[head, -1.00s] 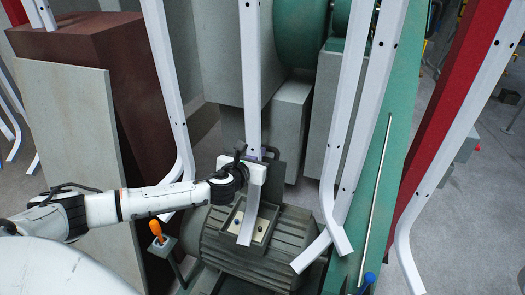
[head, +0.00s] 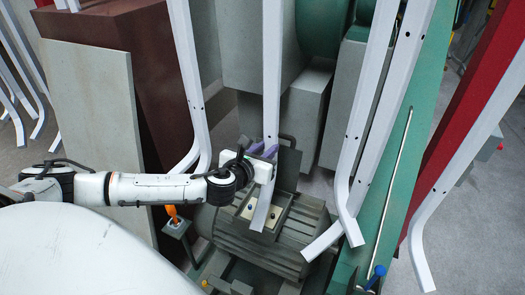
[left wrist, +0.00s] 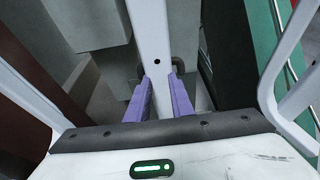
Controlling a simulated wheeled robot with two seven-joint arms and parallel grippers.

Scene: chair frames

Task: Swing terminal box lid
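The motor (head: 235,240) stands low in the head view, with its open terminal box (head: 243,212) on top and small light terminals inside. A dark upright plate (head: 288,168), which looks like the lid, stands at the box's far right side. A dark bent handle shows behind it. My left gripper (head: 262,150) is over the box's far side, its purple fingers pointing away. In the left wrist view the fingers (left wrist: 161,82) are apart, with a white frame leg and a dark handle (left wrist: 179,68) beyond them. Contact with the lid cannot be told. My right gripper is out of view.
A white chair frame leg (head: 271,70) hangs down right at my left gripper and over the box. More white legs (head: 370,140) hang to the right, beside a green beam (head: 395,190). An orange-handled lever (head: 172,214) stands left of the motor. A brown block (head: 125,60) is behind.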

